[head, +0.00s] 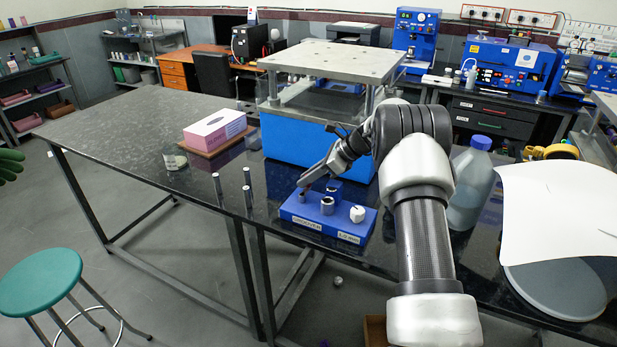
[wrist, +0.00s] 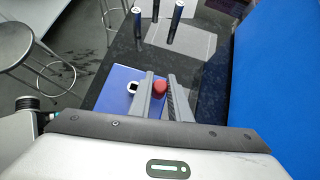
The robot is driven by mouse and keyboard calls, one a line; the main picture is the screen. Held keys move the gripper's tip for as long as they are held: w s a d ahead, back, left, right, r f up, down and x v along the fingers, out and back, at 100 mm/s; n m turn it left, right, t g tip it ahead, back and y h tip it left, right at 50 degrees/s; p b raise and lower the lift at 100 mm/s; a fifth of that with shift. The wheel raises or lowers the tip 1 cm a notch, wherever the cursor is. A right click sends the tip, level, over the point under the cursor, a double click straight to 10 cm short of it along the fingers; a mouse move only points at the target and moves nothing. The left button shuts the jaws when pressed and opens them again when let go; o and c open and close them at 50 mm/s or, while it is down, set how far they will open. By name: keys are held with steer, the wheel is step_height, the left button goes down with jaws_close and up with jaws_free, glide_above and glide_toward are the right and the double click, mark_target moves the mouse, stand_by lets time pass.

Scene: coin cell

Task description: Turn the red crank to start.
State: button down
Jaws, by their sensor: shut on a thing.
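A blue base (head: 318,226) with white labels sits on the black bench; its blue top also shows in the wrist view (wrist: 112,90). The red crank (wrist: 160,88) shows as a small red, rounded part between my fingers in the wrist view. My gripper (wrist: 160,90) is shut on it, one finger on each side. In the head view my gripper (head: 303,191) reaches down to the left part of the blue base and hides the crank; no red shows there. How far the crank is turned cannot be told.
A metal cylinder (head: 327,206) and a white knob (head: 357,214) stand on the base. Several slim metal posts stand to its left. A blue press with a metal plate (head: 334,60) rises behind. A capped bottle (head: 471,185) stands right of my arm. The bench's left part is mostly clear.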

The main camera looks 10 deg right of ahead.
steer(key=n+g+p, duration=0.1)
steer(key=a+n+g, duration=0.1)
steer(key=shift+w+n+y+p, duration=0.35)
steer(key=shift+n+y, duration=0.05)
steer(key=shift+a+n+g, duration=0.2)
steer(key=shift+n+g, duration=0.3)
steer(key=shift+n, duration=0.1)
steer(key=c, duration=1.6)
jaws_free()
steer(key=shift+c, duration=0.2)
